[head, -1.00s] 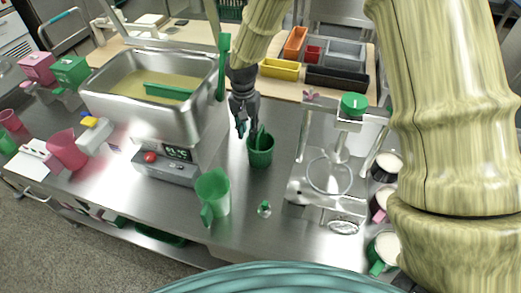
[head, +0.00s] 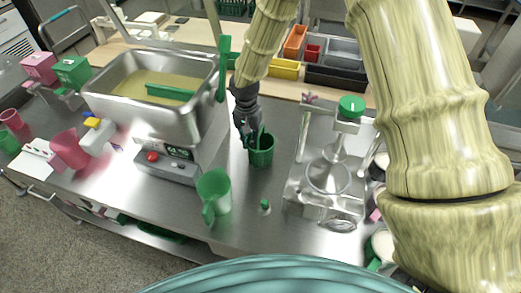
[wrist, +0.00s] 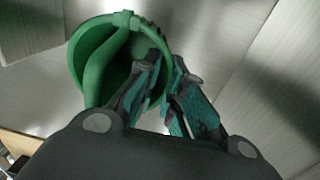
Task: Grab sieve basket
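A green round basket (head: 261,154) with a raised handle stands upright on the steel counter in the head view; I take it for the sieve basket. In the wrist view the basket (wrist: 105,65) shows from above, with its band-like handle on the left and its open mouth toward me. My gripper (head: 248,137) is at its rim. In the wrist view my gripper's teal-padded fingers (wrist: 166,75) are apart, with the rim's right edge between or just beyond their tips. I cannot tell whether they touch it.
A green jug (head: 214,192) and a small green-topped item (head: 265,207) stand in front. A steel basin machine (head: 165,138) is left. A steel stand with a green knob (head: 351,107) is close on the right. Coloured bins (head: 284,69) are behind.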

